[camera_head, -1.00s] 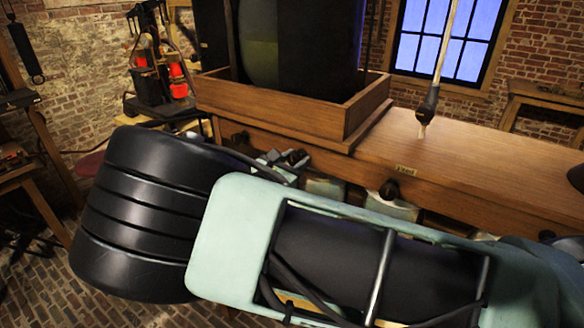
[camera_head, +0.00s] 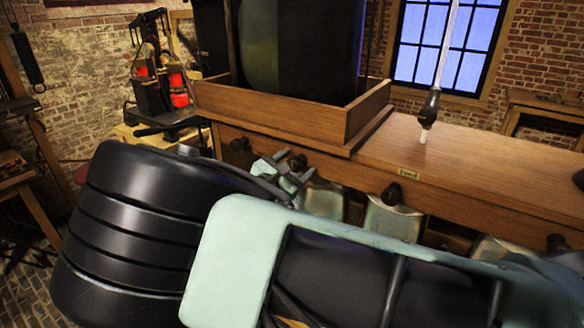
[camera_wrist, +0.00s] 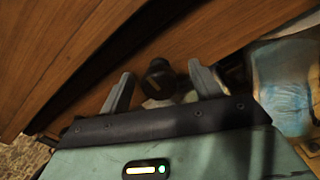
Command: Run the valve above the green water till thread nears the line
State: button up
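A dark valve knob (camera_wrist: 158,78) sits under the wooden bench edge, between the two fingers of my gripper (camera_wrist: 161,73) in the wrist view. The fingers stand apart on either side of it, and I cannot tell whether they touch it. In the head view my gripper (camera_head: 290,174) is beside a knob (camera_head: 298,162) on the bench front. Other knobs are at the right (camera_head: 392,194) and left (camera_head: 237,144). Glass jars (camera_head: 393,218) hang or stand below the bench; a pale jar (camera_wrist: 288,75) shows in the wrist view. Green water, thread and line are not clear.
The wooden bench (camera_head: 480,165) carries a wooden tray (camera_head: 270,112) holding a large dark vessel (camera_head: 300,45). A small label (camera_head: 409,174) is on the front. A dropper-like rod (camera_head: 430,108) stands over the bench. Apparatus with red parts (camera_head: 160,90) is at left.

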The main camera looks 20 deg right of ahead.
jog(key=shift+a, duration=0.1)
jog(key=p+v, duration=0.1)
jog(key=v, duration=0.3)
jog(key=shift+s+a, duration=0.25)
jog(key=shift+a, duration=0.05)
dwell(0.4)
